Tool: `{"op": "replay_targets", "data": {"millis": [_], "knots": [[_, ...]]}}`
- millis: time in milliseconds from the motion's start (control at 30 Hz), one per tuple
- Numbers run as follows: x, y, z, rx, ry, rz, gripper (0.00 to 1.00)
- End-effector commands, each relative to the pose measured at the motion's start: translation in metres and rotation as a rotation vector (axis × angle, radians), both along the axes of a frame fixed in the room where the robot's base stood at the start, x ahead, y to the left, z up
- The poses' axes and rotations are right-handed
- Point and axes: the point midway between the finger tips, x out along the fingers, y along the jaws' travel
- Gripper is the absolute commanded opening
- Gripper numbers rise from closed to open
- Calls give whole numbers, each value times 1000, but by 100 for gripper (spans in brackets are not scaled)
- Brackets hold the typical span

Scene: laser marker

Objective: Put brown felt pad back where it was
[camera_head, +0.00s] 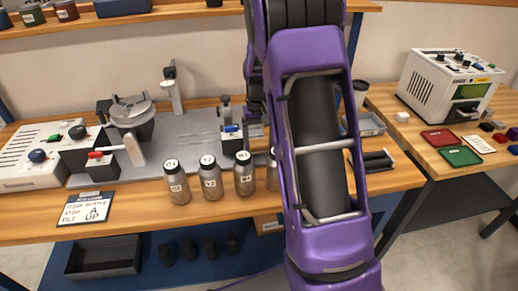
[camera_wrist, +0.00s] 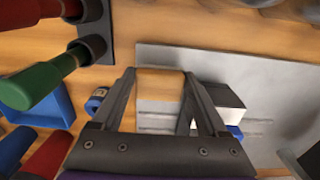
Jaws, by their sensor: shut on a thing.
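My gripper (camera_wrist: 160,74) shows in the wrist view, with its two dark fingers closed on a flat tan-brown piece. I take this piece to be the brown felt pad (camera_wrist: 160,84). It spans the gap between the fingertips, above a grey metal plate (camera_wrist: 240,68). In the head view my purple arm hides the gripper and the pad. No other brown pad is clearly visible, and I cannot make out an empty spot for it.
In the wrist view, green- and red-handled tools (camera_wrist: 40,82) and a blue tray (camera_wrist: 45,103) lie left; a white-and-black block (camera_wrist: 222,102) is right. In the head view, several bottles (camera_head: 210,178) line the bench front. A side table holds red and green trays (camera_head: 460,156).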

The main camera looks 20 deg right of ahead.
Motion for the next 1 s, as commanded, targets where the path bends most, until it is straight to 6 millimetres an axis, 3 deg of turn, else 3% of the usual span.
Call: {"op": "replay_targets", "data": {"millis": [100,467,500,600,633,867,1000], "knots": [[0,0,-18,0,1,0,24],[0,0,-22,0,0,0,24],[0,0,-22,0,0,0,78],[0,0,-21,0,0,0,96],[0,0,-21,0,0,0,100],[0,0,-20,0,0,0,100],[1,0,-10,0,-2,0,100]]}}
